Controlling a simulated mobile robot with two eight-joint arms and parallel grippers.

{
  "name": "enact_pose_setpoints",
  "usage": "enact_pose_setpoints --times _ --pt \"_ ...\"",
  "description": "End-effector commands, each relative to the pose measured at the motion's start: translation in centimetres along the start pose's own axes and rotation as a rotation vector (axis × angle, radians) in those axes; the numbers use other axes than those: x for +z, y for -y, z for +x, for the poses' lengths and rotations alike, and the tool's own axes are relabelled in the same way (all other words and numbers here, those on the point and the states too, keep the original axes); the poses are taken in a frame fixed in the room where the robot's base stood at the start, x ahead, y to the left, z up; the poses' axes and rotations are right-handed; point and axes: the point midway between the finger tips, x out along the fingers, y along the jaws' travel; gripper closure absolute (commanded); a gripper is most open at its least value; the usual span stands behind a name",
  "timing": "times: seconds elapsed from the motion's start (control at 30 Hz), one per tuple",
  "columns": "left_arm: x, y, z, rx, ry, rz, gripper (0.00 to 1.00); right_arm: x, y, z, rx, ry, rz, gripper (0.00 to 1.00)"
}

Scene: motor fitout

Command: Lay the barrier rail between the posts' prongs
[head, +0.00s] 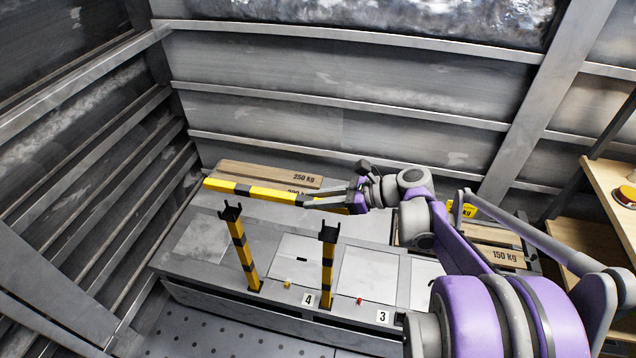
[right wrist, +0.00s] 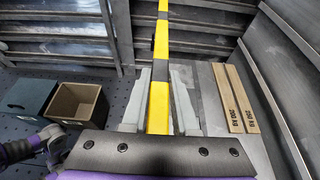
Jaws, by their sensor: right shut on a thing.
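The yellow and black barrier rail (head: 272,195) is held in my right gripper (head: 309,203), whose fingers are shut on it towards its right end. The rail stretches out to the left, roughly level, and in the right wrist view (right wrist: 159,100) it runs away between the two grey fingers. Two striped posts stand upright on the grey bench: the left post (head: 243,255) and the right post (head: 328,272). Each has a black pronged top; both pairs of prongs are empty. In the head view the rail appears above and behind the prongs, apart from them. My left gripper is not in view.
Boards marked 250 kg (head: 270,175) lie behind the rail near the back wall. More boards (head: 505,256) lie at the right. Small yellow (head: 287,284) and red (head: 360,301) pieces sit near the labels. The right wrist view shows an open brown box (right wrist: 78,104) at left.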

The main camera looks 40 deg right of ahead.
Motion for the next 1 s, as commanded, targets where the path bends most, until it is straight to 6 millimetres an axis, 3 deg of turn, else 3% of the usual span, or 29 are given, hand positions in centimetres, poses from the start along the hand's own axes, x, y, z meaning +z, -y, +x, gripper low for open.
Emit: enact_pose_setpoints --times 0.27,0.7,1.0 --pt "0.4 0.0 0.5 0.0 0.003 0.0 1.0 -0.7 -0.1 0.3 0.0 0.0 0.001 1.0" --pt "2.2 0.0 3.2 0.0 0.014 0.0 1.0 -4.3 -0.1 1.8 0.0 0.0 0.001 1.0" --pt "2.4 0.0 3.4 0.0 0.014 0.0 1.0 -4.6 0.0 2.0 0.0 0.001 0.001 1.0"
